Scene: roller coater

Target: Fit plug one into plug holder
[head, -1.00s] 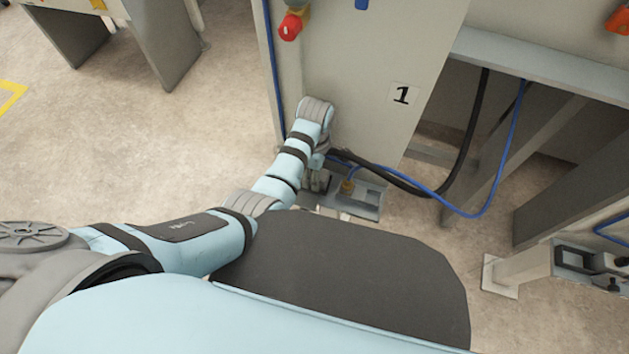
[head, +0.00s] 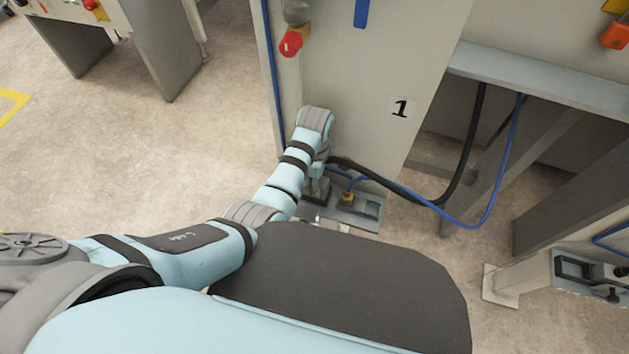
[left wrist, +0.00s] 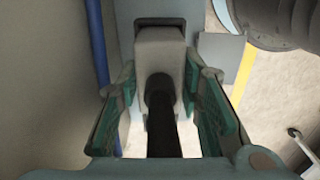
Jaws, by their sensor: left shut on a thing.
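My left gripper (left wrist: 160,85) is shut on plug one (left wrist: 160,48), a pale grey block with a thick black cable (left wrist: 160,125) coming out of it. Its green-padded fingers lie on both sides of the plug. In the head view my left gripper (head: 317,190) is low at the left end of the plug holder (head: 368,208), a grey plate at the foot of the machine panel marked 1. My wrist hides the plug there, so I cannot tell how far it is seated. My right gripper is out of view.
A yellow-brown plug (head: 347,197) with a blue cable (head: 420,200) stands on the holder, close right of my left gripper. The black cable (head: 400,188) runs right. The machine panel (head: 365,90) rises behind. Floor at the left (head: 200,150) is clear.

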